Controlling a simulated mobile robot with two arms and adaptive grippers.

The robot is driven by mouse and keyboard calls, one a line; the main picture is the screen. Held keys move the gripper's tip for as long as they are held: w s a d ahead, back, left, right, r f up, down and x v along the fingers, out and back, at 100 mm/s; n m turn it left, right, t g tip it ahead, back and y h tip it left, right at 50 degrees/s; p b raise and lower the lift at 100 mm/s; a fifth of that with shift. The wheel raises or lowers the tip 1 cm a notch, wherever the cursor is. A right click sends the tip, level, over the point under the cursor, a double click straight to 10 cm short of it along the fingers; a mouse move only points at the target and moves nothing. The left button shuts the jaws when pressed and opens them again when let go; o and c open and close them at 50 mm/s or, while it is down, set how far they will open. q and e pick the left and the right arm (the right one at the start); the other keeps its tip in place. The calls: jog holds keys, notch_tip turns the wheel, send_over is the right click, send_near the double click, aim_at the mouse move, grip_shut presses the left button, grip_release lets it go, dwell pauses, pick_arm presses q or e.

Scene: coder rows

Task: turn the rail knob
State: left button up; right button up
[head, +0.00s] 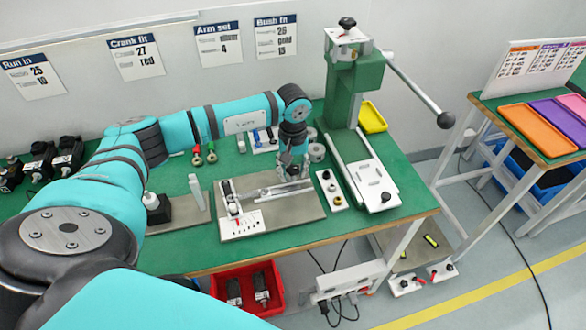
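My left gripper (292,172) points down over the right part of a grey fixture plate (300,212) on the green bench. Its fingers are small and dark here, and I cannot tell whether they are open or touching anything. A metal rail (258,193) lies along the plate, with a clamp-like black and white piece (229,192) at its left end. No knob shows clearly under the gripper; its fingers may hide one. A white slide (363,173) right of the plate carries a small black knob (385,197). I cannot tell which is the rail knob. My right gripper is not in view.
A green press (352,90) with a long lever (415,92) stands at the back right. A small plate with several buttons (331,190) lies between fixture and slide. A red bin (248,288) is below the bench's front edge. The front bench strip is clear.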

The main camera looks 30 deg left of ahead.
aim_at(293, 168)
pick_arm(q)
grip_shut()
jog(key=n+b, duration=0.2)
jog(key=shift+f+n, duration=0.15)
jog(key=shift+n, duration=0.15)
jog(key=n+b, duration=0.1)
jog(key=n, duration=0.1)
jog(key=shift+n, duration=0.4)
jog(key=shift+r, duration=0.2)
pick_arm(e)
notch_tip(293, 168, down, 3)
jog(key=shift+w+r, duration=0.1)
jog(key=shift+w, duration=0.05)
pick_arm(q)
jog(key=o, duration=0.6)
grip_release()
jog(key=shift+c, duration=0.2)
notch_tip(293, 168, up, 12)
